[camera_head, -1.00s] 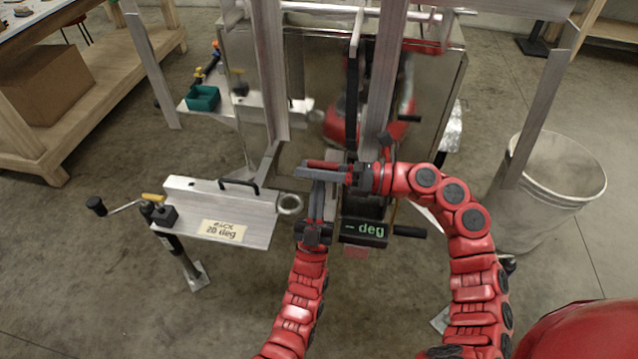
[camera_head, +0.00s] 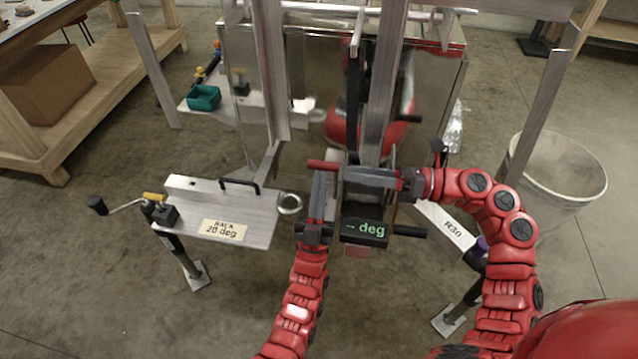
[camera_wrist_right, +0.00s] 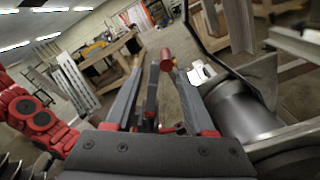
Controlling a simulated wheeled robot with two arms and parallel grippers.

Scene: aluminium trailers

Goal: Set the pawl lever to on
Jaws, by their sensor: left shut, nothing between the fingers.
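I cannot tell which part is the pawl lever. My left gripper (camera_head: 319,180) is shut and empty, pointing up beside the box, near the red grip. My right gripper (camera_head: 372,178) reaches in from the right above the box; its fingers (camera_wrist_right: 158,85) are apart in the wrist view.
A "RACK 20 deg" plate (camera_head: 222,229) with a crank (camera_head: 97,205) and eye ring lies left. An "R30" plate (camera_head: 450,226) lies right, under my right arm. A white bin (camera_head: 560,180) stands right. Aluminium posts (camera_head: 381,80) rise behind the box.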

